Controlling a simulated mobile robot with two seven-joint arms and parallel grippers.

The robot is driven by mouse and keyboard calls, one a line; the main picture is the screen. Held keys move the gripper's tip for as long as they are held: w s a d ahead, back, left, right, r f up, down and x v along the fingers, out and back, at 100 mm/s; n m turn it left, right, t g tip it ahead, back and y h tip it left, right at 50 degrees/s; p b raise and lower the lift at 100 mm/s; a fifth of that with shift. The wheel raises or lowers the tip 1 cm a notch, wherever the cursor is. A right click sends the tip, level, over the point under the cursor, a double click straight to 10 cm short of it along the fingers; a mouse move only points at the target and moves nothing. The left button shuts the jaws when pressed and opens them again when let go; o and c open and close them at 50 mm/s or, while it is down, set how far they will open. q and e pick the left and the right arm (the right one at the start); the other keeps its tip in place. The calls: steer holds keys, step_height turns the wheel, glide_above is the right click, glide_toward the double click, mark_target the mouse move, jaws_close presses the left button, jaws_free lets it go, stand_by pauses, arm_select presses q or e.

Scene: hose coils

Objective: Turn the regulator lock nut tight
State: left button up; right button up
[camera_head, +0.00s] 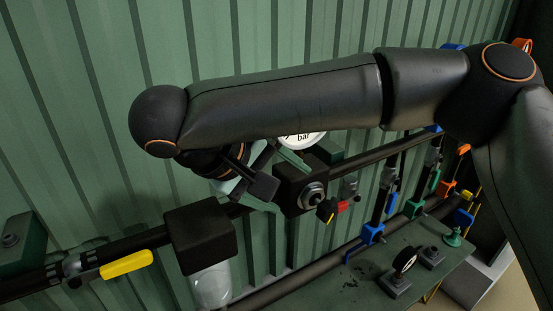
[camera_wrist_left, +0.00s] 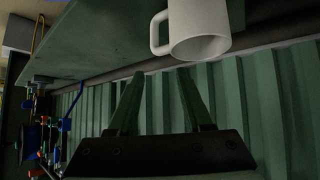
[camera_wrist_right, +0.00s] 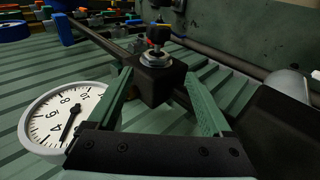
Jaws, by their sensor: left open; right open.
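The regulator is a dark block (camera_head: 290,180) on the black pipe, with a round pressure gauge (camera_head: 303,139) behind it. A silver ring nut (camera_head: 313,196) sits on its front face around a dark knob; in the right wrist view the nut (camera_wrist_right: 156,61) lies under the knob (camera_wrist_right: 159,36). My right gripper (camera_head: 292,191) is open, its green fingers reaching to either side of the block. In the right wrist view the tips flank the block below the nut; I cannot tell whether they touch it. My left gripper (camera_wrist_left: 160,73) is open and empty, outside the head view.
A white mug (camera_wrist_left: 198,32) is close to my left fingertips. A filter with a clear bowl (camera_head: 211,284) and a yellow lever (camera_head: 126,264) stand left of the regulator. A green bench (camera_head: 365,285) holds small fittings.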

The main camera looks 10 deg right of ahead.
mark_target(308, 195)
steer(key=shift+d+r, duration=0.15)
steer(key=shift+r, duration=0.15)
steer(key=shift+w+d+f, duration=0.1)
steer(key=shift+d+f, duration=0.05)
steer(key=shift+f, duration=0.1)
steer(key=shift+d+f, duration=0.35)
arm_select(q)
steer(key=shift+s+f, duration=0.3)
steer(key=shift+s, duration=0.3)
arm_select(e)
steer(key=shift+x, duration=2.9)
steer(key=shift+w+d+f, duration=0.15)
steer(key=shift+w+d, duration=0.05)
